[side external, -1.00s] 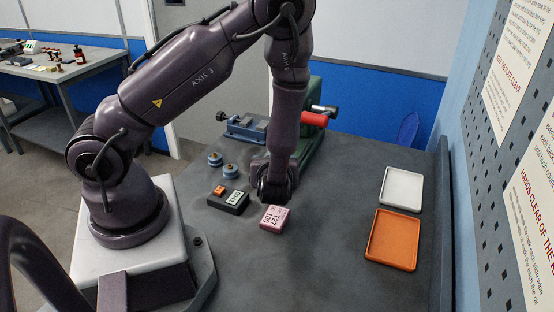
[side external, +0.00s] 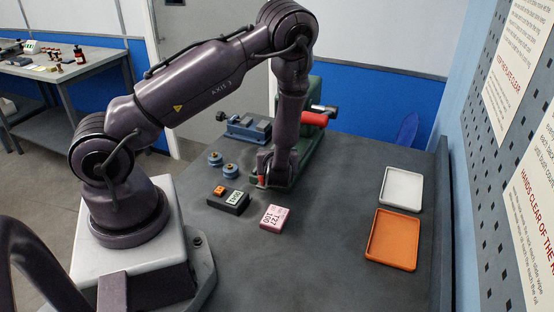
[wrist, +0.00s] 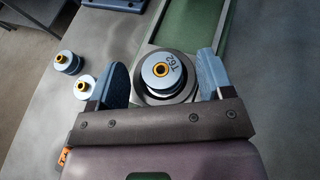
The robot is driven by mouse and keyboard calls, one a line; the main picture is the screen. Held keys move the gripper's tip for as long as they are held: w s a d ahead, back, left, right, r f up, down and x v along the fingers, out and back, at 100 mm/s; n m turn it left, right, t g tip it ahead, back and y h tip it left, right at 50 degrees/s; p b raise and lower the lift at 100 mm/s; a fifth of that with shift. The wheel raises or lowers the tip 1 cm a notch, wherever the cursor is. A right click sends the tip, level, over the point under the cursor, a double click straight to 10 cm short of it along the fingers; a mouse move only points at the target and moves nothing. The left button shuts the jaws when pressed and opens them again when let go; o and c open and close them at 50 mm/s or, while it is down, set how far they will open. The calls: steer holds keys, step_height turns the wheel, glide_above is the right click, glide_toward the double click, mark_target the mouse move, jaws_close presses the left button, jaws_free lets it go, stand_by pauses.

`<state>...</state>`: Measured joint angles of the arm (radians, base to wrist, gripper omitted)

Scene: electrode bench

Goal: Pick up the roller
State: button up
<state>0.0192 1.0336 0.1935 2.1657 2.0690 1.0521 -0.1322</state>
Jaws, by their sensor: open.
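A metal roller with a brass-coloured centre, marked T62 (wrist: 168,86), stands upright on a dark round seat on a green base in the wrist view. My gripper (wrist: 161,78) is open, with one blue-grey finger to each side of this roller. In the side view my gripper (side external: 264,180) is low at the near end of the green machine, and the roller there is hidden. Two other blue-and-silver rollers stand to the left, one farther (wrist: 68,62) and one nearer (wrist: 84,86).
A blue vise (side external: 248,128) and a green machine with a red handle (side external: 314,119) stand behind. White (side external: 386,200) and orange trays (side external: 369,254) lie right. The bench's front is clear.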

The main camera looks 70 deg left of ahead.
steer(key=c, duration=1.1)
steer(key=shift+r, duration=0.1)
steer(key=shift+c, duration=0.2)
steer(key=shift+r, duration=0.8)
steer(key=shift+d+r, duration=0.15)
steer(key=shift+r, duration=0.35)
steer(key=shift+d+r, duration=0.15)
steer(key=shift+r, duration=0.35)
steer(key=s+d, duration=0.2)
steer(key=d, duration=0.3)
steer(key=s+d, duration=0.2)
steer(key=d, duration=0.3)
steer(key=s+d, duration=0.2)
steer(key=d, duration=0.4)
steer(key=shift+f, duration=0.2)
steer(key=w+d+r+m+t+h, duration=0.55)
steer(key=w+m+t, duration=0.2)
steer(key=w, duration=0.25)
steer(key=w+a+r+m+h, duration=0.1)
steer(key=w+r, duration=0.1)
steer(key=r, duration=0.6)
steer(key=w+a+r+m+h, duration=0.1)
steer(key=r+m+h, duration=0.1)
steer(key=r, duration=0.6)
steer(key=shift+w+r+t, duration=0.35)
steer(key=shift+w+r, duration=0.05)
